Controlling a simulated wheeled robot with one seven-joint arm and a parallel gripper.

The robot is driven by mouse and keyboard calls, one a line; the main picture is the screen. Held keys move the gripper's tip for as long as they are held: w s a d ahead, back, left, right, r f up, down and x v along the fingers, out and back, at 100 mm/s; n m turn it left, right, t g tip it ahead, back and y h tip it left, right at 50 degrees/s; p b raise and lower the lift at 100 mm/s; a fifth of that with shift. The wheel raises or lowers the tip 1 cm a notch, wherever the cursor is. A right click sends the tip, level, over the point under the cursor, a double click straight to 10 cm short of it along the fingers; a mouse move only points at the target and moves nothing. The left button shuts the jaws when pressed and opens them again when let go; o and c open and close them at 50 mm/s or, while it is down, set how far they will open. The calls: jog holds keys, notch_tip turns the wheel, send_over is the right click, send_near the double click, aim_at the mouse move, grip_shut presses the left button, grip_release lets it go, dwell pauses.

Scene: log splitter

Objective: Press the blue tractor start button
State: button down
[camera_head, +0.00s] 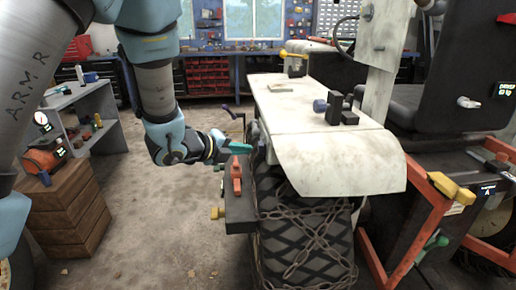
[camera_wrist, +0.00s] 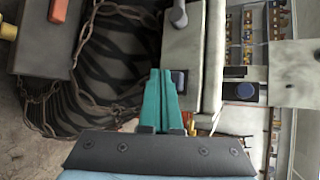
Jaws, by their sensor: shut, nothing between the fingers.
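My gripper (camera_head: 246,148) is shut and empty, with its teal fingers together, at the left side of the pale tractor. In the wrist view its fingertips (camera_wrist: 161,74) are just left of a small dark-blue square button (camera_wrist: 180,81) on a grey panel. I cannot tell whether they touch it. A round blue knob (camera_wrist: 244,92) on a dark mount shows further right in the wrist view. A round blue knob (camera_head: 320,106) also sits beside black blocks on top of the tractor's pale fender (camera_head: 345,162) in the head view. No label shows which blue part is the start button.
A large tire with chains (camera_head: 300,235) is below the fender. An orange-red handle (camera_head: 236,178) stands on a dark block just below my gripper. A red frame (camera_head: 400,260) is at right. A wooden crate (camera_head: 70,215) is at left, with open concrete floor between.

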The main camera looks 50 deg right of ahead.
dwell(0.8)
jog(key=shift+s+d+b, duration=0.3)
jog(key=shift+d, duration=0.05)
jog(key=shift+s+d, duration=0.3)
jog(key=shift+d, duration=0.1)
dwell(0.9)
jog(key=shift+a+b, duration=0.1)
jog(key=shift+b, duration=0.2)
jog(key=shift+w+a, duration=0.6)
jog(key=shift+a, duration=0.05)
jog(key=shift+w+a+b, duration=0.35)
jog(key=shift+w+a, duration=0.45)
jog(key=shift+a, duration=0.2)
jog(key=shift+w+a+b, duration=0.35)
jog(key=shift+w+a, duration=0.4)
jog(key=shift+a, duration=0.2)
